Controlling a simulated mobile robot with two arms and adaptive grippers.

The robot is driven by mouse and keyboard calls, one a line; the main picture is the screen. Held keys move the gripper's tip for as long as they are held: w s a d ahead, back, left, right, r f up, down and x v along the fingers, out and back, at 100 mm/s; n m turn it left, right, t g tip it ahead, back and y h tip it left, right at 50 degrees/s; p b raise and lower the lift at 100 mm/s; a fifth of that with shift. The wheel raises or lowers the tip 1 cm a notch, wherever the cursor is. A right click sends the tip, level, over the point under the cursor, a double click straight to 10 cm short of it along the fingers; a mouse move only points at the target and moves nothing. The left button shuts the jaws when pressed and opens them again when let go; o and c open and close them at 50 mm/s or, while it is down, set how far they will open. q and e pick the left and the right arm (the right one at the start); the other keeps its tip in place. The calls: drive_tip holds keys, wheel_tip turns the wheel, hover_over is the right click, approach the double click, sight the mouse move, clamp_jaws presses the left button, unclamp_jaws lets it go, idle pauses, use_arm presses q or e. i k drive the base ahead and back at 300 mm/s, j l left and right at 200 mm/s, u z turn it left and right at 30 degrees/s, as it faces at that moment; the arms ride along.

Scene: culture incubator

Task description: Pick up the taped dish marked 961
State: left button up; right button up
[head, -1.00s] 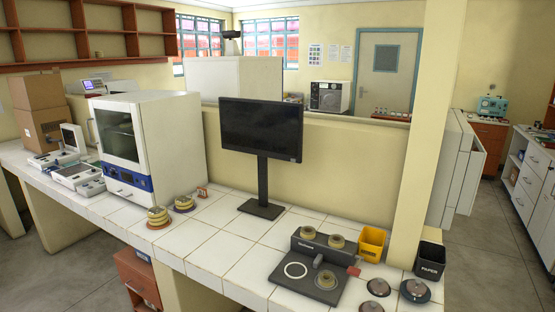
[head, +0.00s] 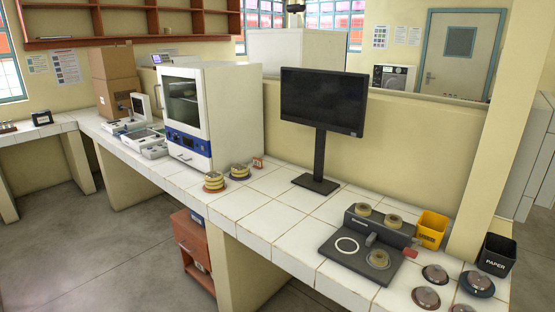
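Round dishes with yellowish sides stand on the white tiled bench in the head view. One stack (head: 214,182) sits on a reddish base in front of the incubator (head: 233,115), and a second stack (head: 239,171) sits just right of it on a dark base. Two more dishes, one on the left (head: 363,210) and one on the right (head: 393,220), rest on the back of a dark grey device. A third dish (head: 379,258) sits on its front right part. The marking 961 is not legible on any dish. Neither gripper shows.
A monitor (head: 322,101) stands mid-bench. A yellow bin (head: 432,229) and a black bin labelled PAPER (head: 497,255) stand at the right, near several dark round lidded items (head: 426,298). An orange drawer cabinet (head: 193,250) is under the bench. Floor at the left is clear.

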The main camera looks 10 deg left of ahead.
sight(237, 169)
drive_tip(key=i+j+z, duration=0.1)
drive_tip(key=i+j, duration=0.15)
drive_tip(key=i+j+z, duration=0.15)
drive_tip(key=j, duration=0.35)
drive_tip(key=i+j+z, duration=0.1)
drive_tip(key=i+j, duration=0.25)
drive_tip(key=j, duration=0.1)
